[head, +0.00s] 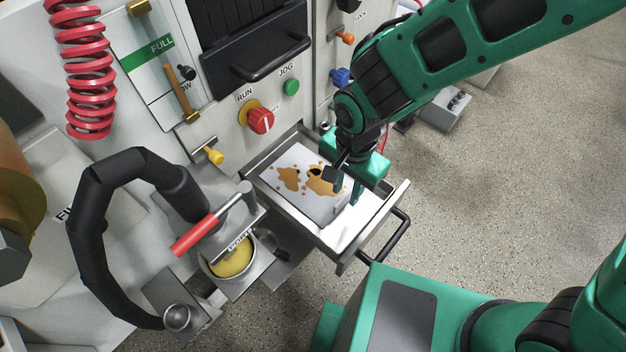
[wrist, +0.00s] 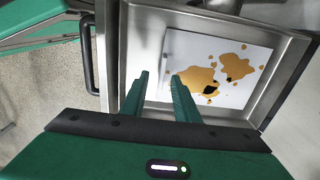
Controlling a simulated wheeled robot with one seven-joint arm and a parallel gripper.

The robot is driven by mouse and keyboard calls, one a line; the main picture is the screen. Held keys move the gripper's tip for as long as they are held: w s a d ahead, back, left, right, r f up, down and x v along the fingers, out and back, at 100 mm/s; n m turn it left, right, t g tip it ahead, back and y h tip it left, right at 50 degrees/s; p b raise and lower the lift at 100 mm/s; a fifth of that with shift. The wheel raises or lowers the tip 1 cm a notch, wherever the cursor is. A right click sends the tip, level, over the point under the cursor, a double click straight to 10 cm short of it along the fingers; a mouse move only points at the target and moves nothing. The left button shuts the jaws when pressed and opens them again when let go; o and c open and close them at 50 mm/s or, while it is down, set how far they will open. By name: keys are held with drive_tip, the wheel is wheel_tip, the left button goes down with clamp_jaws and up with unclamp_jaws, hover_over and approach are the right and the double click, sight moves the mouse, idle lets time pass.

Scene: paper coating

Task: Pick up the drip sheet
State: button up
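The drip sheet (head: 300,163) is a white sheet with brown-orange stains and dark spots. It lies in a pulled-out metal drawer tray (head: 380,218). In the wrist view the sheet (wrist: 236,95) fills much of the tray (wrist: 290,85), and its left edge stands near my fingertips. My gripper (head: 345,192) points down at the sheet's near end, over the tray. In the wrist view my gripper (wrist: 158,80) has a clear gap between its fingers, with the sheet's edge appearing in that gap. I cannot tell whether a finger touches the sheet. My fingers hide part of its near end.
The drawer has a black handle (head: 396,236) at its front. A machine panel with a red knob (head: 260,120) stands behind. A cup of yellow liquid (head: 232,262) and a red-handled lever (head: 195,235) are left of the drawer. Speckled floor (head: 530,170) is open to the right.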

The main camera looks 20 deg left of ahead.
sight(343, 197)
drive_tip(key=shift+w+a+f, duration=0.1)
drive_tip(key=shift+a+f, duration=0.05)
drive_tip(key=shift+f, duration=1.15)
drive_tip(key=shift+w+a+f, duration=0.1)
drive_tip(key=shift+f, duration=1.15)
clamp_jaws()
